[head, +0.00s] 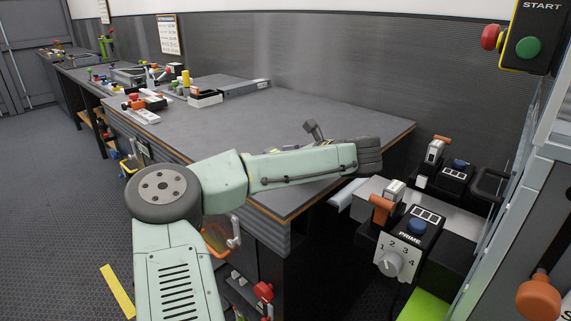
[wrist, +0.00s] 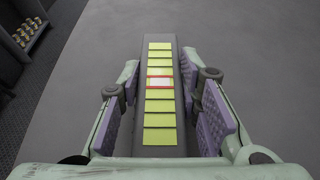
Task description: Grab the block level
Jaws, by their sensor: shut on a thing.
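The block level (wrist: 182,60) is a long dark grey bar in the wrist view. It has a row of yellow-green patches and a white patch edged in red near its middle. My gripper (wrist: 163,92) has its two purple-padded fingers on either side of the bar and is shut on it. The bar runs lengthwise between the fingers, and its near end is hidden behind the gripper body.
The grey workbench (head: 300,110) has a wide clear top. Several small tools and parts (head: 185,85) lie at its far left. A control console (head: 405,240) with levers and a dial stands at the right. A green start button (head: 528,47) hangs at upper right.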

